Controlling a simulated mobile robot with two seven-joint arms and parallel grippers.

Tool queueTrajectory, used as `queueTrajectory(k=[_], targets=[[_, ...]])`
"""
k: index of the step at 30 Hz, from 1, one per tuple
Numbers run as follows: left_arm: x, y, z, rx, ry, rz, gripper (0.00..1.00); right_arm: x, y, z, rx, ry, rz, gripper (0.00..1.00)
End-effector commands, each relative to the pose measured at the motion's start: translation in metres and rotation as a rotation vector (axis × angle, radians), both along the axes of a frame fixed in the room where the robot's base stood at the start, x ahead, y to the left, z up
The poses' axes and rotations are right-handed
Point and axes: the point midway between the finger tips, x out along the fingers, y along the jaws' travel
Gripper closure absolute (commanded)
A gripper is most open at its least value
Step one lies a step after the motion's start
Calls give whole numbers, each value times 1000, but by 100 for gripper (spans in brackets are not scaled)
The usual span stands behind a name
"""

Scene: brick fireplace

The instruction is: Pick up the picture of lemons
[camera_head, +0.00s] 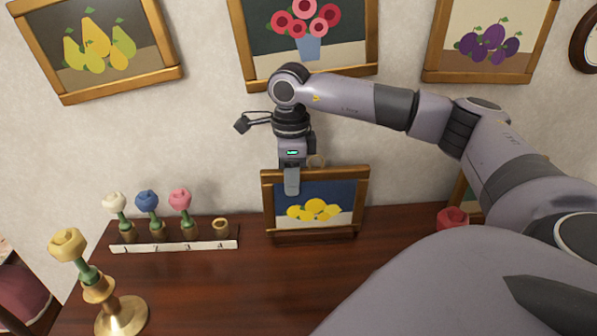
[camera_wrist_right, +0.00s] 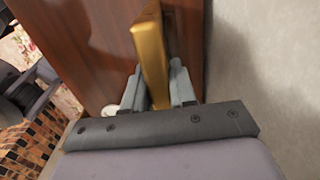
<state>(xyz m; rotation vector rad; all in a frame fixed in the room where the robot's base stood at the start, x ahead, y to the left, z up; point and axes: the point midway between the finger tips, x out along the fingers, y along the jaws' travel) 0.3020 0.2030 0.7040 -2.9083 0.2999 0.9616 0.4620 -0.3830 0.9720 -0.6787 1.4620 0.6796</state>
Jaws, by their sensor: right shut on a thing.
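The picture of lemons (camera_head: 338,193) has a wooden frame, yellow lemons and a dark blue background. It is upright over the brown mantel, near the wall, in the head view. My right gripper (camera_head: 291,183) comes down from above and is shut on its top frame edge, left of the middle. One finger lies in front of the picture. In the right wrist view the golden frame edge (camera_wrist_right: 151,55) is between the two fingers of my right gripper (camera_wrist_right: 156,88). I cannot tell whether the frame's bottom touches the mantel. My left gripper is not in view.
The mantel (camera_head: 205,285) holds a numbered flower rack (camera_head: 170,246) and a brass holder with a yellow flower (camera_head: 122,312). Pictures of pears (camera_head: 98,45), red flowers (camera_head: 308,35) and plums (camera_head: 490,40) hang above.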

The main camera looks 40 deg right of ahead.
Motion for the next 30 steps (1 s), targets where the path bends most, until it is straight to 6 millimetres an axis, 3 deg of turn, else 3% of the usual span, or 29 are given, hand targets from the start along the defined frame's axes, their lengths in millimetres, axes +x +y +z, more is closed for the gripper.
queueTrajectory(k=[8, 17, 22, 30], targets=[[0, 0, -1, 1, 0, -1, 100, 1, 0, 35, 0, -6, 0, 100], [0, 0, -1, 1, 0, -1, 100, 1, 1, 110, 2, -8, 1, 100], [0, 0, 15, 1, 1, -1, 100, 0, 0, 156, 0, -5, -1, 100], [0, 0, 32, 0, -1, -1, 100, 0, 0, 189, -1, -2, 0, 100]])
